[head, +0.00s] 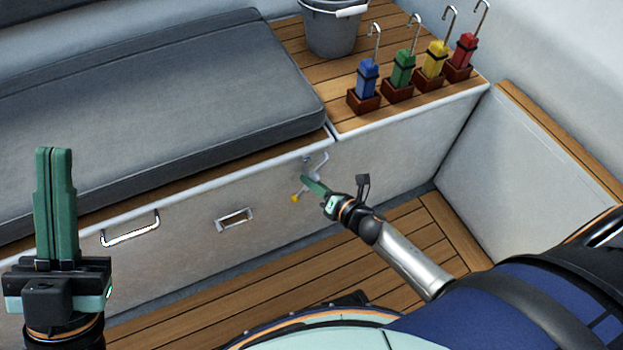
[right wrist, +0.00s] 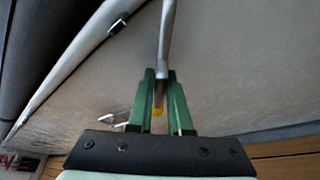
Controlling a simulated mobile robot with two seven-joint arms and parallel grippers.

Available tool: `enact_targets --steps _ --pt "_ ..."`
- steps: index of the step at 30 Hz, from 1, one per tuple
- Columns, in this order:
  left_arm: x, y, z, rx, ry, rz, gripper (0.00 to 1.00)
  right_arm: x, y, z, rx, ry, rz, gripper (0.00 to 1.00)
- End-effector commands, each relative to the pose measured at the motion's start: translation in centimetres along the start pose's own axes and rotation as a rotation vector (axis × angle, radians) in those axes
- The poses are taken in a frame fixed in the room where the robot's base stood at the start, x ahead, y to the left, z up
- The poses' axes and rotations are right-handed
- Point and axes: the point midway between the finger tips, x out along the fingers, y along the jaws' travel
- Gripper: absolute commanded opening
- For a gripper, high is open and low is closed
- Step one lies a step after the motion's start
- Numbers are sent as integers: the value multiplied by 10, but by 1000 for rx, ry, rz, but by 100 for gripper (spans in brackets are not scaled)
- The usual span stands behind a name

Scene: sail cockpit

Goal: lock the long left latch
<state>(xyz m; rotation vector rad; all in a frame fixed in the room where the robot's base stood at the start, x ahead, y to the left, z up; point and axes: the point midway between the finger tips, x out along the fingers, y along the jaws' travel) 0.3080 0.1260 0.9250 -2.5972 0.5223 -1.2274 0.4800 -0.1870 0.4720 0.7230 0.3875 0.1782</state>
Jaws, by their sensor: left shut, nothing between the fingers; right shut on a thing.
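The latch (head: 320,161) is a metal lever on the pale front panel of the bench locker, just below the cushion's right corner. A small yellow tip (head: 295,198) shows at its lower left end. My right gripper (head: 306,181) reaches it from the lower right. In the right wrist view the gripper (right wrist: 162,78) is shut on the grey latch lever (right wrist: 165,45), with yellow (right wrist: 158,100) showing between the green fingers. The fingers partly hide the lever in both views. My left gripper (head: 54,152) is shut and empty, pointing up at the far left, away from the latch.
The locker front also has a bar handle (head: 130,229) and a recessed pull (head: 234,220). A grey cushion (head: 160,85) lies above. A bucket (head: 334,28) and several coloured hooked tools in wooden blocks (head: 397,94) stand on the right-hand top. The wooden floor (head: 250,275) is clear.

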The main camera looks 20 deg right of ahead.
Motion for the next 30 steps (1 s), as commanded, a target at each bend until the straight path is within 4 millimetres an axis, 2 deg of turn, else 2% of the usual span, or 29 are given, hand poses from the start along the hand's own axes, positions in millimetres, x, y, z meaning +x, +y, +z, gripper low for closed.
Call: enact_targets --steps 18,30 --pt "7 -5 -8 15 2 -5 0 -1 0 1 -509 0 -213 0" --pt "10 -6 -10 23 5 -5 0 -1 -1 0 -673 0 -283 0"
